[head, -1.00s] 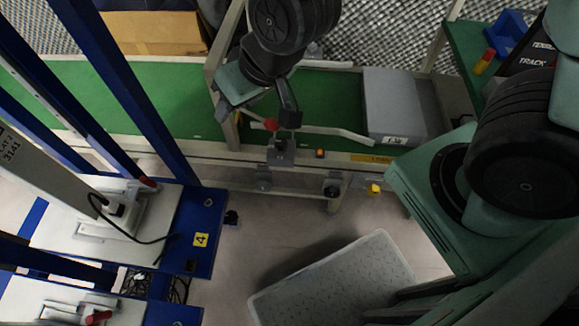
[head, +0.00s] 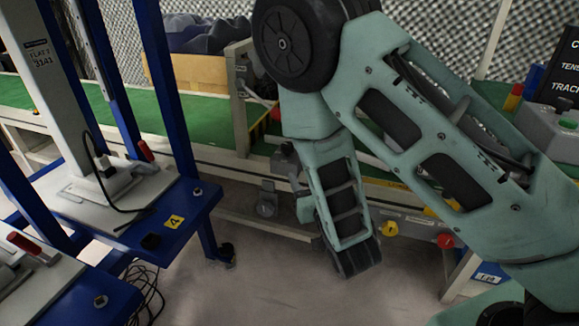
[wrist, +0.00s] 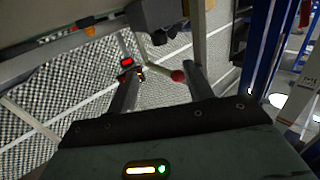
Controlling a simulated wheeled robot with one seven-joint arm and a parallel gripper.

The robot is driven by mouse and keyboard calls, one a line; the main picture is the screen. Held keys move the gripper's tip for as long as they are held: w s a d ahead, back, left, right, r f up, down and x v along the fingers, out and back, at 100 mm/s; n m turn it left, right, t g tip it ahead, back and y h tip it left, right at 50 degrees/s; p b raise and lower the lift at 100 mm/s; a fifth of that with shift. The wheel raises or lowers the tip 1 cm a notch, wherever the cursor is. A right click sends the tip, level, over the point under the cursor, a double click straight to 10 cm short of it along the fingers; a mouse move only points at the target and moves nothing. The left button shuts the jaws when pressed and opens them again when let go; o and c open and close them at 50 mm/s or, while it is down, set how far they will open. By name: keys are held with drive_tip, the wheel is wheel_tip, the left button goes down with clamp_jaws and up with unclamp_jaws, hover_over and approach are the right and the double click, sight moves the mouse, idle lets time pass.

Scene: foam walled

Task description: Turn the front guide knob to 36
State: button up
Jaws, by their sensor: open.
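My gripper (wrist: 160,75) is open in the wrist view, with nothing held between its two fingers. A pale rod ending in a red ball (wrist: 177,76) shows beyond and between the fingers; I cannot tell whether it touches them. A small box with a lit red display (wrist: 127,62) is by the left finger; its digits are unreadable.
The green conveyor belt (head: 210,118) runs across the back. Blue-framed lift equipment (head: 165,225) stands at the left. A yellow knob (head: 390,228) and a red knob (head: 446,241) are at the right. A cardboard box (head: 190,72) is behind the belt.

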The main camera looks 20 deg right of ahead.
sight(287, 147)
drive_tip(key=shift+f+b, duration=0.15)
drive_tip(key=shift+b, duration=0.25)
drive_tip(key=w+b, duration=1)
drive_tip(key=w, duration=0.7)
drive_tip(key=shift+w+a+b, duration=0.1)
drive_tip(key=shift+b, duration=0.3)
drive_tip(key=c, duration=1)
